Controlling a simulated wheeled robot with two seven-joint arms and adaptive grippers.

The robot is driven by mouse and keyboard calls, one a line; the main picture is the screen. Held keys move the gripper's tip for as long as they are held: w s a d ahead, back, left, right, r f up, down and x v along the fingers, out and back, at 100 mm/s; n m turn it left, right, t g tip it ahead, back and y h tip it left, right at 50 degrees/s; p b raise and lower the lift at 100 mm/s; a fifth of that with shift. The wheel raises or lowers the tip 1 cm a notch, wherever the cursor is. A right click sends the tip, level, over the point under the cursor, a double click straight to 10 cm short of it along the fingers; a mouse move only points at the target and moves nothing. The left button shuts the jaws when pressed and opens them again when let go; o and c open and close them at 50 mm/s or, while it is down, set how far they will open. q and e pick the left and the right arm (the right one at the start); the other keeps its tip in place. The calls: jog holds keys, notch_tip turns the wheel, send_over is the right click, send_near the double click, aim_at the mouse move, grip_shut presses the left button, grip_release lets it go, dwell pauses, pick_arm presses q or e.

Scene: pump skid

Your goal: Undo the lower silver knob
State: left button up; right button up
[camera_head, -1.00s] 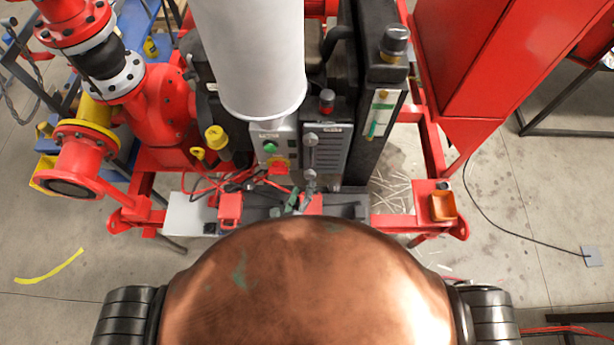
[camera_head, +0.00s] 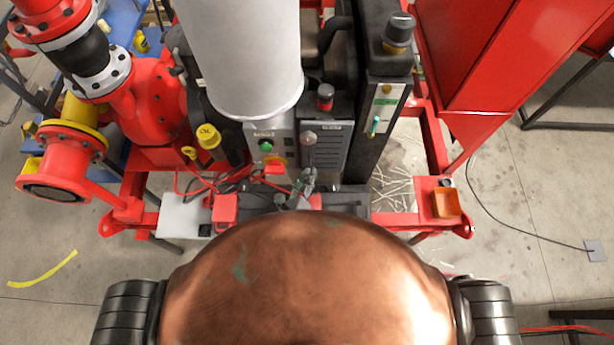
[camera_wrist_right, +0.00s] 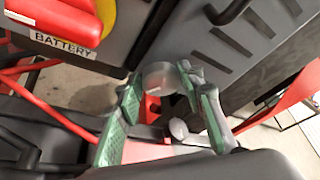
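The lower silver knob (camera_wrist_right: 160,78) is a round, pale metal knob in the right wrist view, standing off the dark grey cabinet. My right gripper (camera_wrist_right: 158,92) has green-padded fingers spread on both sides of it, with the knob between the tips; small gaps seem to remain. In the head view my right gripper (camera_head: 304,184) is in front of the cabinet's lower part and covers the lower knob. The upper silver knob (camera_head: 308,138) shows above it. My left gripper is not in view.
A red switch (camera_head: 274,167) sits left of the gripper, beside a BATTERY label (camera_wrist_right: 62,43). A white cylinder (camera_head: 245,60) hangs above the panel. Red skid rails (camera_head: 432,150) run at the right. Another silver rounded part (camera_wrist_right: 178,128) lies below the knob.

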jog(key=shift+d, duration=0.1)
jog(key=c, duration=0.6)
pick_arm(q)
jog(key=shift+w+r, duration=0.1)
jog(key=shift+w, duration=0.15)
pick_arm(e)
jog(key=shift+c, duration=0.4)
